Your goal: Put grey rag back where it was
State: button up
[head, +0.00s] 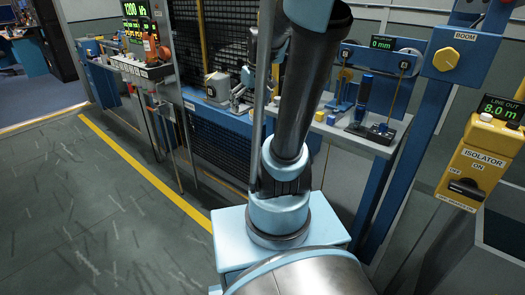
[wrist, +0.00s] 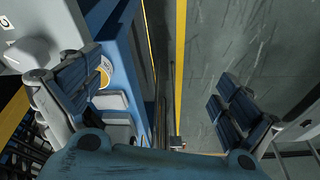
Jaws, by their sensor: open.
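I cannot make out the grey rag for certain in either view. My gripper (wrist: 158,95) is open in the wrist view, its two dark ribbed finger pads wide apart, with nothing held between them. Between the pads I see the side of a blue cabinet (wrist: 128,60), the floor and a yellow floor line (wrist: 180,60).
A grey bench (head: 365,137) with levers stands right of my arm. A yellow isolator box (head: 475,160) and a blue post (head: 408,140) are at the right. A dark mesh panel (head: 215,145) is behind. Floor (head: 70,190) at the left is clear beyond the yellow line.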

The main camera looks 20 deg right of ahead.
jog(key=s+f+m, duration=0.1)
jog(key=s+f, duration=0.2)
jog(key=s, duration=0.3)
jog(key=s+f+m+h, duration=0.1)
jog(key=s+f, duration=0.2)
jog(key=s, duration=0.3)
jog(key=s+f+m, duration=0.1)
jog(key=s+f, duration=0.2)
jog(key=s, duration=0.3)
jog(key=shift+s+d+m+g, duration=0.2)
jog(key=shift+s+m+g, duration=0.05)
jog(key=shift+m+g, duration=0.05)
